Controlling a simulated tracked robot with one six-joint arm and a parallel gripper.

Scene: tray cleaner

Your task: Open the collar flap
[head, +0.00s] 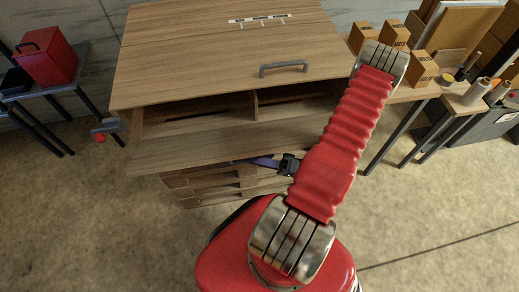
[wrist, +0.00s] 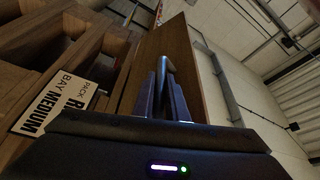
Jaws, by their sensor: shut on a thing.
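My gripper (head: 262,161) is at the front of the wooden cabinet, just under its lower front board (head: 200,149), which looks to be the collar flap. In the wrist view my two dark fingers (wrist: 166,92) are closed around a grey bar handle (wrist: 167,66) beside a brown wooden panel (wrist: 178,38). The head view does not show this held handle; the board hides it. Above the board, dark gaps show under a large sloping top panel (head: 190,55), which has its own grey handle (head: 283,68), apart from my gripper.
Slatted wooden tiers (head: 215,182) lie below the board, and a label reading "BAY MEDIUM" (wrist: 52,108) shows on wood at left in the wrist view. A grey bracket with a red knob (head: 100,138) juts out at left. A bench with cartons (head: 421,70) stands at right. The near floor is clear.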

